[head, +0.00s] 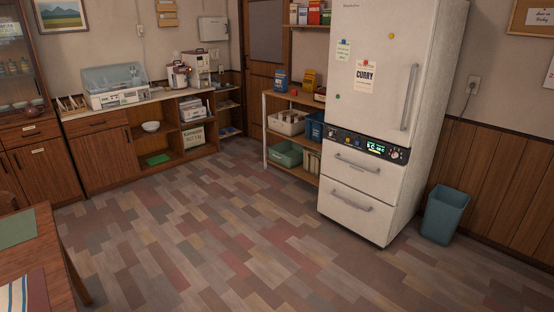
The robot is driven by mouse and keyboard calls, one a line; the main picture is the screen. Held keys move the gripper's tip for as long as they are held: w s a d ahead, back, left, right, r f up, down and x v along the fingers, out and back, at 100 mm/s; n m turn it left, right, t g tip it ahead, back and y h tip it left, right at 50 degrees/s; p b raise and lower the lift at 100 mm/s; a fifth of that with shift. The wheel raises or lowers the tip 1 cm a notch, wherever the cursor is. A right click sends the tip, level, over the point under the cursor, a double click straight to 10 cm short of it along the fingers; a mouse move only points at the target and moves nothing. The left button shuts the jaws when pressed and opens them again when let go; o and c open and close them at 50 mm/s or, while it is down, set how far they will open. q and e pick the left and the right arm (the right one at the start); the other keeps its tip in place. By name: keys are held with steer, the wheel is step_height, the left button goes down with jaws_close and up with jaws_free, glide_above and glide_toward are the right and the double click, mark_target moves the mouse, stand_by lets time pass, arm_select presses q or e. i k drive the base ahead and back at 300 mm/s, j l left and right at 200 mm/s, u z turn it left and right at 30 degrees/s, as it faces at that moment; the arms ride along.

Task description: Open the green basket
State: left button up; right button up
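A green basket (285,154) sits on the bottom of the open shelf unit, left of the fridge. Its upper side looks open, with no lid visible; its contents are too dark and small to tell. A white dish dryer (118,95) with a clear cover stands on the counter at the back left. Neither of my grippers shows in the head view.
The fridge (380,95) stands right of the shelf unit (300,102). A cream basket (287,122) and a blue bin (314,128) are above the green basket. A blue-grey waste bin (443,214) stands at right, a table (38,255) front left. The middle floor is clear.

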mark_target(289, 154)
steer(key=i+l+z, duration=0.1)
steer(key=i, duration=0.5)
steer(key=i+l+z, duration=0.1)
steer(key=i, duration=0.5)
steer(key=i+j+u, duration=0.1)
steer(key=i+u, duration=0.2)
steer(key=i, duration=0.2)
steer(key=i+u, duration=0.3)
steer(key=i, duration=0.2)
steer(key=i+l+u, duration=0.25)
steer(key=i, duration=0.25)
steer(key=i+l+u, duration=0.3)
steer(key=i, duration=0.2)
steer(key=j, duration=0.1)
